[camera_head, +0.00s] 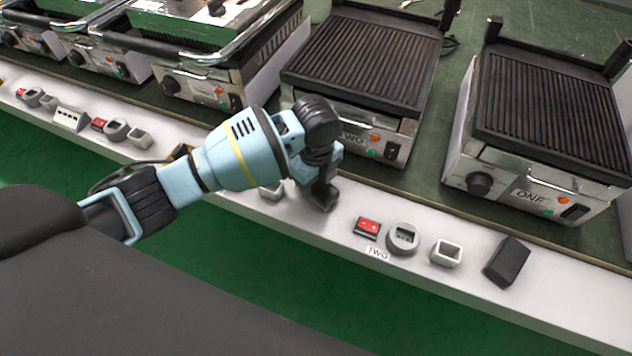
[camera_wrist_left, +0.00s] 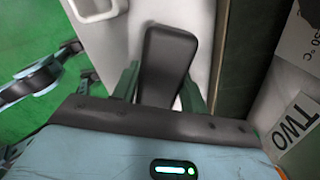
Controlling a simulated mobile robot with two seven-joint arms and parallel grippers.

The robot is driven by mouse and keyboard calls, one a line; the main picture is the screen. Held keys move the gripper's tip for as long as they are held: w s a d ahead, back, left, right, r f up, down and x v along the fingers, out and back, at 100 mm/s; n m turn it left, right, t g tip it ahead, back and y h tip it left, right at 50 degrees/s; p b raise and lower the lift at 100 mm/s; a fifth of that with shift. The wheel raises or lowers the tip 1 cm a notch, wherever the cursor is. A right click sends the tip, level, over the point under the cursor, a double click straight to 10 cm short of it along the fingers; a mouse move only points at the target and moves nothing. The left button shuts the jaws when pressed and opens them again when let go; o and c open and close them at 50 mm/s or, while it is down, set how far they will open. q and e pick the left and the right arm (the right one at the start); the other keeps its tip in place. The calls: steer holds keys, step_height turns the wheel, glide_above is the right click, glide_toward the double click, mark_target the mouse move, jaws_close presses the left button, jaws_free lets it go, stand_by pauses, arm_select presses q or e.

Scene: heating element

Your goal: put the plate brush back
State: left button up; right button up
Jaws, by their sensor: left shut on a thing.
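My left gripper (camera_head: 322,190) reaches in from the left over the white ledge, in front of grill TWO. In the left wrist view its two green fingers (camera_wrist_left: 160,88) are shut on a black, block-shaped plate brush (camera_wrist_left: 168,55). In the head view the held brush is mostly hidden by the gripper, and I cannot tell if it touches the ledge. A similar black block (camera_head: 508,262) lies on the ledge at the right, before grill ONE. What may be part of my right gripper (camera_wrist_left: 62,68) shows at the left of the wrist view; its fingers are unclear.
The white ledge (camera_head: 300,222) carries a red switch (camera_head: 367,228), a round grey holder (camera_head: 402,238) and a square grey holder (camera_head: 446,252). Grill TWO (camera_head: 370,60) and grill ONE (camera_head: 550,110) stand behind it, with more grills at the left. Green floor lies in front.

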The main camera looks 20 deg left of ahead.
arm_select(q)
steer(key=shift+f, duration=0.1)
steer(key=o, duration=1)
steer(key=shift+c, duration=0.2)
step_height(320, 180, up, 11)
steer(key=shift+w+f+p, duration=0.1)
steer(key=shift+f+p, duration=0.05)
steer(key=shift+p, duration=1)
steer(key=shift+r, duration=0.8)
